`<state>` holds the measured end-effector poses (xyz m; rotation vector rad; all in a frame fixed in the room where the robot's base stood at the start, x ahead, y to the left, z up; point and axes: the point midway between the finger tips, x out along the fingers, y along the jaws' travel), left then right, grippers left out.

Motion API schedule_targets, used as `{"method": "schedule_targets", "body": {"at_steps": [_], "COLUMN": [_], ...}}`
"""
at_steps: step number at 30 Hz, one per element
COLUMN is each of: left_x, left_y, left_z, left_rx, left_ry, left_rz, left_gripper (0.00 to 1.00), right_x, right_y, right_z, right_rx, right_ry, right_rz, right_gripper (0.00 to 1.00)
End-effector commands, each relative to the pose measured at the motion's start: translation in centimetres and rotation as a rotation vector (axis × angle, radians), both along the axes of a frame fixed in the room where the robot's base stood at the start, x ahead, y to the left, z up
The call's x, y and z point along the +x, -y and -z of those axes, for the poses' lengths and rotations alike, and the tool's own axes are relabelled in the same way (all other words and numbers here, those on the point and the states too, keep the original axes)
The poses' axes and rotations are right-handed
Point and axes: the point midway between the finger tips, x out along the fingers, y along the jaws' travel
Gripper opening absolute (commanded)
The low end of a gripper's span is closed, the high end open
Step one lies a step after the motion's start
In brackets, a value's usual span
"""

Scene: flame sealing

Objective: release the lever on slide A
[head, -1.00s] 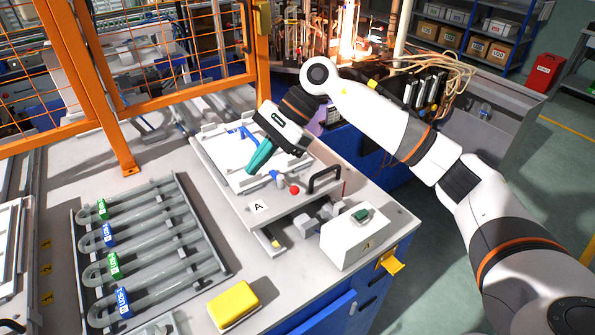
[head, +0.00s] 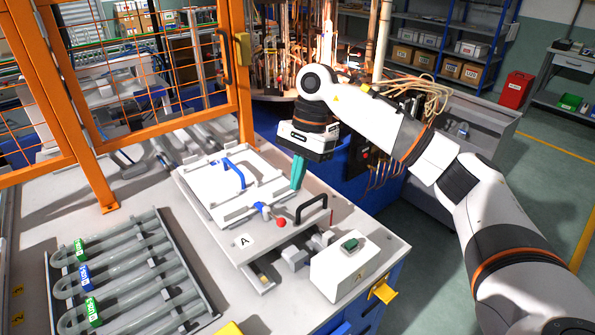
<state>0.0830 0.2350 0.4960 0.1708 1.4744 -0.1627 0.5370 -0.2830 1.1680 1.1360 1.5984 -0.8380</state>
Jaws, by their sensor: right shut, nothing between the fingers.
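Slide A (head: 215,222) is a pale plate assembly on the bench, with a label "A" (head: 244,241) at its front corner. A blue lever or handle (head: 234,172) stands on its far left part. A smaller blue piece with a red knob (head: 281,223) sits near its front edge, beside a black bar handle (head: 312,208). My right gripper (head: 298,186) has teal fingers pointing down, shut and empty. It is over the right part of the slide, behind the red knob and apart from the blue lever. My left gripper is not in view.
A white box with a green button (head: 350,245) stands at the bench's front right corner. A rack of labelled glass tubes (head: 190,270) lies at left. An orange mesh guard (head: 110,200) rises behind. A yellow block (head: 230,328) is at the bottom edge.

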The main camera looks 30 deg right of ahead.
Motion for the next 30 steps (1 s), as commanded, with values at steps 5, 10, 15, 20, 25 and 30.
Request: {"method": "schedule_targets", "body": {"at_steps": [5, 10, 15, 20, 25, 30], "left_x": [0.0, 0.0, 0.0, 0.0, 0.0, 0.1], "left_y": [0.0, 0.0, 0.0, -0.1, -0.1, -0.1], "left_z": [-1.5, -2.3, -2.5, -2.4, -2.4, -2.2], "left_rx": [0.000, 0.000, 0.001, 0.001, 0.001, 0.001], "left_ry": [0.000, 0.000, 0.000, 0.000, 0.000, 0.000], "left_rz": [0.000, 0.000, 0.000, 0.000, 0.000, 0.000], "left_gripper": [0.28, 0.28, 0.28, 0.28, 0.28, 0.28], "right_x": [-0.5, -0.6, -0.7, -0.7, -0.7, -0.7], "right_y": [-1.0, -1.6, -1.9, -1.9, -1.9, -2.1], "right_z": [3.0, 5.2, 6.3, 6.5, 6.4, 6.5], "right_rx": [-0.001, 0.000, 0.001, 0.001, 0.001, 0.000], "right_ry": [-0.006, -0.003, -0.001, 0.000, 0.000, 0.001], "right_rz": [-0.002, -0.002, -0.001, -0.001, -0.001, 0.015], "right_gripper": [0.00, 0.00, 0.00, 0.00, 0.00, 0.00]}}
